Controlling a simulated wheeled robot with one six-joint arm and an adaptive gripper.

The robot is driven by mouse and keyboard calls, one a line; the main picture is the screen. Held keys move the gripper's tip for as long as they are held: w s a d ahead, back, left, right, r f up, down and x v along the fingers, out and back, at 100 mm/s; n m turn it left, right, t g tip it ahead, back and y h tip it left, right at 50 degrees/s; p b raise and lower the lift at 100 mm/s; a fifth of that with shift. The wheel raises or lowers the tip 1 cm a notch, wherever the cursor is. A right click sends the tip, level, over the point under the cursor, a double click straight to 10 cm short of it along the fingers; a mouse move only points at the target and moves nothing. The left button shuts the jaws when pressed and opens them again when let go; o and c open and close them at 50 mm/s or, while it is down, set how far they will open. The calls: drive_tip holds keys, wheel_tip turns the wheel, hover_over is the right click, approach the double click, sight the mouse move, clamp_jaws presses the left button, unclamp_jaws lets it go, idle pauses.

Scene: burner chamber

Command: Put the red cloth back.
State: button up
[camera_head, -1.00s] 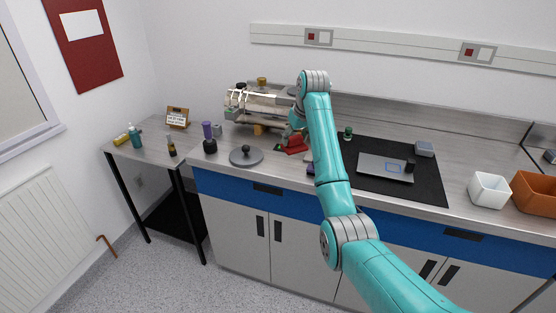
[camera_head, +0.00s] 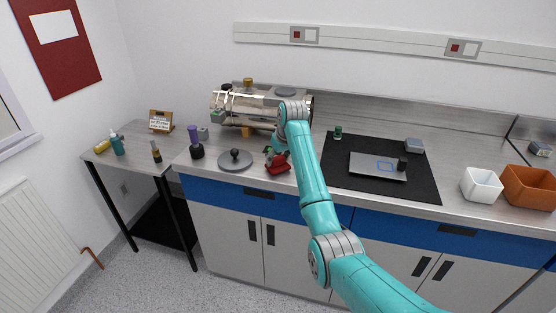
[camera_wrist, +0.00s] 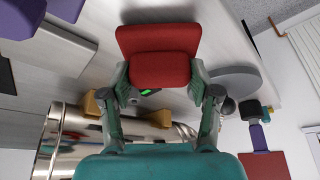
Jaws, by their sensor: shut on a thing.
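The red cloth (camera_head: 279,169) is at the front of the worktop, just right of a grey round lid, in the head view. In the wrist view the red cloth (camera_wrist: 158,48) is a folded pad spanning the space between my fingertips. My gripper (camera_wrist: 160,75) is shut on it, with one finger at each side. In the head view my gripper (camera_head: 274,155) is partly hidden by my arm. I cannot tell whether the cloth touches the worktop.
The metal burner chamber (camera_head: 245,110) stands behind the cloth. The grey lid (camera_head: 235,163) and a purple-topped bottle (camera_head: 195,141) are to the left. A black mat (camera_head: 350,183) with a laptop-like plate (camera_head: 378,166) lies right. A white bin (camera_head: 481,185) is further right.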

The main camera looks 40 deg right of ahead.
drive_tip(key=shift+f, duration=0.25)
drive_tip(key=o, duration=1.1)
drive_tip(key=shift+f, duration=0.1)
drive_tip(key=v, duration=1.2)
